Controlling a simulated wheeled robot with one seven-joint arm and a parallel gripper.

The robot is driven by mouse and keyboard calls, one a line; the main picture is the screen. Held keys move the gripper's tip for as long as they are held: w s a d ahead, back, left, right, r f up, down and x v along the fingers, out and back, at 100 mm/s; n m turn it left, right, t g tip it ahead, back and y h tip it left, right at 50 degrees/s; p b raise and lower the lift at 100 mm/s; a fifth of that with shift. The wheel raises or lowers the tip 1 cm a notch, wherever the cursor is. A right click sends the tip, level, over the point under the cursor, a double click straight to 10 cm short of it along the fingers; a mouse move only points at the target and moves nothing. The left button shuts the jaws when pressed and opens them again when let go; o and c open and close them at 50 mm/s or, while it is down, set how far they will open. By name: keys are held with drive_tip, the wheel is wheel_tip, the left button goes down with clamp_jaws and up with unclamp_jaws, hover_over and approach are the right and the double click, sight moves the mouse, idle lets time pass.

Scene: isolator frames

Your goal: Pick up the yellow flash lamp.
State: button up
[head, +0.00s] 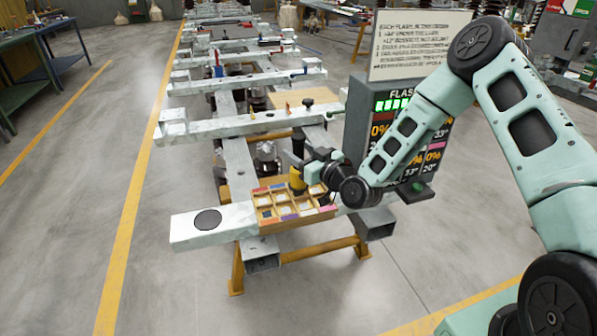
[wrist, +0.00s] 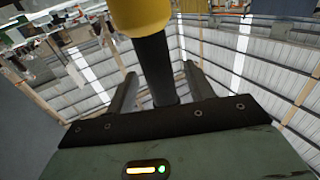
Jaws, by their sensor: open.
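The yellow flash lamp (head: 297,182) stands at the back of a wooden compartment tray on the near end of the metal frame. In the wrist view the lamp's yellow part (wrist: 140,16) is at the top, with its black shaft running down between my two fingers. My gripper (wrist: 160,72) is open, with one finger on each side of the black shaft and visible gaps beside it. In the head view my gripper (head: 312,172) reaches the lamp from the right and partly hides it.
The wooden tray (head: 264,221) has several small compartments with coloured labels. A dark round disc (head: 207,220) lies on the pale beam to its left. A display box (head: 352,125) with a lit panel stands behind my arm.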

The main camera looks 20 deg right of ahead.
drive_tip(key=shift+w+a, duration=0.2)
drive_tip(key=shift+w, duration=0.3)
clamp_jaws()
idle(1.0)
drive_tip(key=shift+r, duration=0.15)
